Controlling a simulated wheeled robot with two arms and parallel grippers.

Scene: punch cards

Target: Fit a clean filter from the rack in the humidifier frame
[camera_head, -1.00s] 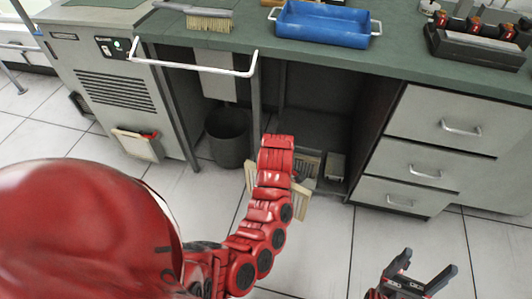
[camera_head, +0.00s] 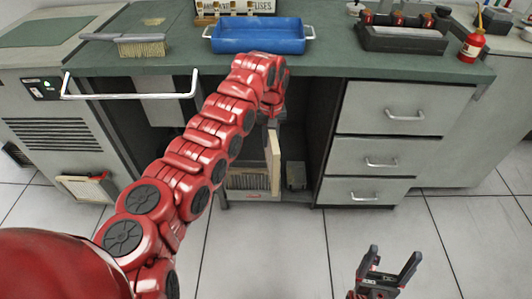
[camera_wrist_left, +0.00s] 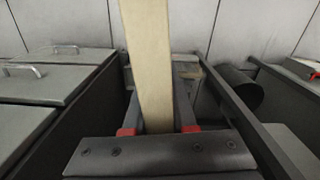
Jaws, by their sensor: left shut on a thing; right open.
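My left gripper (camera_wrist_left: 157,126) is shut on a beige filter (camera_wrist_left: 148,55), a thin panel. In the head view the filter (camera_head: 273,160) hangs nearly edge-on under the bench, and my red arm hides most of the gripper. A rack (camera_head: 248,180) with pale upright slats stands low behind and left of it; the arm partly covers it. A pale framed panel with a red top piece (camera_head: 86,188), perhaps the humidifier frame, is low on the grey machine at the left. My right gripper (camera_head: 388,262) is open and empty above the floor.
The green bench top (camera_head: 330,62) overhangs the bay and bears a blue tray (camera_head: 258,38) and a brush (camera_head: 140,46). A white rail (camera_head: 130,97) juts out at the left. Drawers (camera_head: 375,160) bound the bay at right. A dark bin (camera_wrist_left: 240,90) shows in the wrist view. The front floor is clear.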

